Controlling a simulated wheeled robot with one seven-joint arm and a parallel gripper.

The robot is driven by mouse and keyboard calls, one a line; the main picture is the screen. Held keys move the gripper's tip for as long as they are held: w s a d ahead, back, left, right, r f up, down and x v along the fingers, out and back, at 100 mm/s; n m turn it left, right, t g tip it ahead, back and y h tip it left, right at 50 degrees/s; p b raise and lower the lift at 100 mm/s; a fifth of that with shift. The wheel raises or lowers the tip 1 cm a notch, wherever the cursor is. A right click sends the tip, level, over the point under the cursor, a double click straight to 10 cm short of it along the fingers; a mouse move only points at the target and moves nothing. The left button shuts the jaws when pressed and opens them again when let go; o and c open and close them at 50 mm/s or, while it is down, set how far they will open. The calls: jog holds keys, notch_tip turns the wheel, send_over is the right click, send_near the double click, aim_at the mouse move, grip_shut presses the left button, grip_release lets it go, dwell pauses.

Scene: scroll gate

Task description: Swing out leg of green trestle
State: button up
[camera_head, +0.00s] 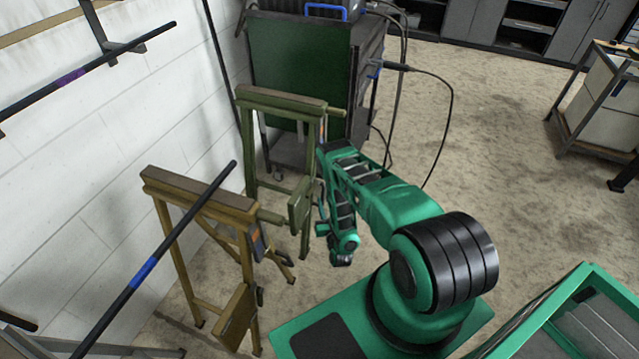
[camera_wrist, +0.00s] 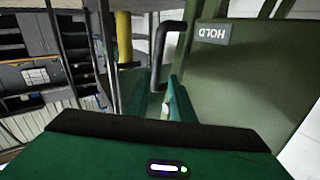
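The green trestle (camera_head: 285,101) stands upright near the wall, behind a yellow-brown trestle. A dark green panel (camera_head: 299,204) sits at its lower right leg. In the wrist view, a green panel (camera_wrist: 245,75) with an upside-down "HOLD" label (camera_wrist: 213,33) fills the right side. A black U-shaped handle (camera_wrist: 170,28) stands out from the panel's left part. My gripper (camera_wrist: 166,95) has its fingers apart, close to the lower end of the handle. I cannot tell whether they touch it. In the head view, my gripper (camera_head: 342,254) is just right of the trestle, partly hidden by my arm.
A dark cabinet (camera_head: 300,60) with hanging cables stands behind the green trestle. A white wall closes the left. Open floor (camera_head: 500,150) lies to the right.

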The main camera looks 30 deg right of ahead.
aim_at(322, 185)
jog(key=x, duration=1)
jog(key=shift+d, duration=0.45)
grip_shut()
